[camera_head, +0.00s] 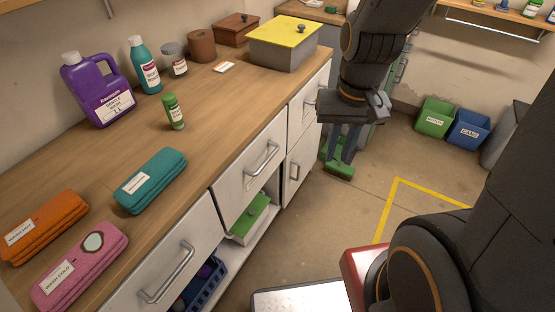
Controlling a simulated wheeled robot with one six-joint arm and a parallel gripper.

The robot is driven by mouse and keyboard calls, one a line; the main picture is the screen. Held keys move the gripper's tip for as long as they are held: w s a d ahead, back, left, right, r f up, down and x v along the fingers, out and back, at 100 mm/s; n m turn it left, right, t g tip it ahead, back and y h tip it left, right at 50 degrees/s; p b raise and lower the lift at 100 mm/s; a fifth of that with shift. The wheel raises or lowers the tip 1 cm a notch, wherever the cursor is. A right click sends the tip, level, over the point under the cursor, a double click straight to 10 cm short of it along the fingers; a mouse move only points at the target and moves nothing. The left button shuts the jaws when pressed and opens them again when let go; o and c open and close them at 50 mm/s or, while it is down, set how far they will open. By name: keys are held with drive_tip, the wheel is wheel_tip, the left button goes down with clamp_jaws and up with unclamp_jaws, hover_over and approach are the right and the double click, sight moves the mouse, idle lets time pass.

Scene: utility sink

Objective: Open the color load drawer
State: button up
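The white counter front has several closed drawers with metal bar handles. One drawer is at the lower left with its handle (168,272), one in the middle with its handle (262,158), and one at the far right with its handle (314,101). I see no label on them, so I cannot tell which is the color load drawer. My gripper (341,156) hangs pointing down to the right of the far drawer, apart from the handles. Its two fingers look spread with nothing between them.
The counter (215,115) bears folded cloths, including a teal one (151,180), a purple jug (97,90), bottles and a yellow-lidded box (285,42). Green (436,117) and blue (468,130) bins stand at the back right. The floor beside the counter is mostly clear.

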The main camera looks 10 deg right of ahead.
wheel_tip(320, 180, down, 9)
drive_tip(key=a+m+g+y+b, duration=0.3)
drive_tip(key=m+g+b, duration=0.15)
drive_tip(key=m, duration=0.55)
drive_tip(key=m+t+y+b, duration=0.2)
drive_tip(key=m+y+b, duration=1)
drive_tip(key=m, duration=1.2)
approach(267, 159)
wheel_tip(267, 159, down, 2)
drive_tip(key=a+y, duration=0.1)
drive_tip(key=a, duration=0.1)
drive_tip(key=shift+s+a+f+p, duration=0.2)
drive_tip(key=shift+s+a, duration=0.05)
drive_tip(key=shift+a, duration=1.05)
drive_tip(key=shift+s+a+f+p, duration=0.15)
drive_tip(key=shift+s+a+p, duration=0.1)
drive_tip(key=shift+a, duration=1.05)
drive_tip(key=shift+s+a+f+p, duration=0.15)
drive_tip(key=shift+s+a+f, duration=0.1)
drive_tip(key=shift+a, duration=1)
drive_tip(key=shift+r, duration=0.1)
clamp_jaws()
